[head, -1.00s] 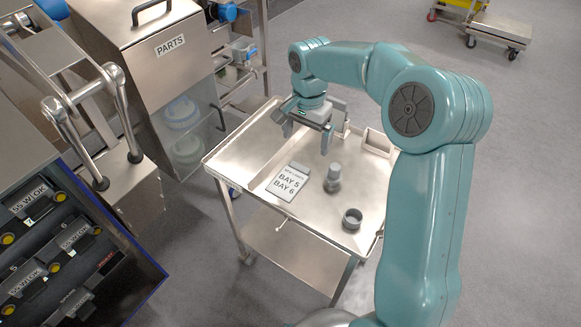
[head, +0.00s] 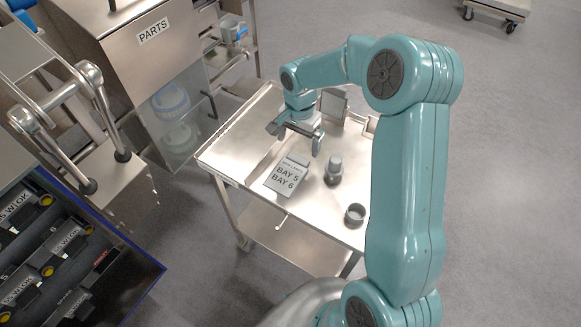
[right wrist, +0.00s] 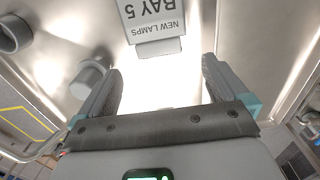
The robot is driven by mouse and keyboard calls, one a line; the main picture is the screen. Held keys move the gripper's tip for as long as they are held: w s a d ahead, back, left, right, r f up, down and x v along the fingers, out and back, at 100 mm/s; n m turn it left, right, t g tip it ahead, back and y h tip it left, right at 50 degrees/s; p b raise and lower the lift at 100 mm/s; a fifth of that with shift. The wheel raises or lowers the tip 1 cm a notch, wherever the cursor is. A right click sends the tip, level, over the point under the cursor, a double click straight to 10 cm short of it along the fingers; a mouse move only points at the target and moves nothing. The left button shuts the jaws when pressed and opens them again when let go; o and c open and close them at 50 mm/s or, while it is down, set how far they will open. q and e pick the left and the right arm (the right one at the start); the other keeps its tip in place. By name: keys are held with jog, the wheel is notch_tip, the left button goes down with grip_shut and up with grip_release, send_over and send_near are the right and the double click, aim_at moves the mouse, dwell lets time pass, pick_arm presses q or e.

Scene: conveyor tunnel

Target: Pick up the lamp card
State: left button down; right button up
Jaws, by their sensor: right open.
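The lamp card (head: 287,176) is a grey card marked "BAY 5, BAY 6" that lies on the metal cart's top (head: 240,144). In the right wrist view the card (right wrist: 153,22) shows upside down at the top, with "NEW LAMPS" readable, beyond the fingertips. My right gripper (head: 295,140) is open and empty above the cart, just behind the card in the head view. Its two fingers (right wrist: 160,80) are apart in the right wrist view, with bare bright metal between them. My left gripper is not in view.
A grey knobbed piece (head: 334,170) stands close right of the card, and a small dark ring-shaped cup (head: 355,214) is nearer the cart's front edge. A PARTS cabinet (head: 150,70) stands left of the cart. A dark rack of labelled modules (head: 60,250) fills the lower left.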

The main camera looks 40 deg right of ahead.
aim_at(298, 159)
jog(key=shift+s+a+f, duration=0.2)
jog(key=shift+f, duration=0.25)
notch_tip(298, 159, down, 5)
jog(key=shift+p, duration=0.6)
jog(key=c, duration=0.8)
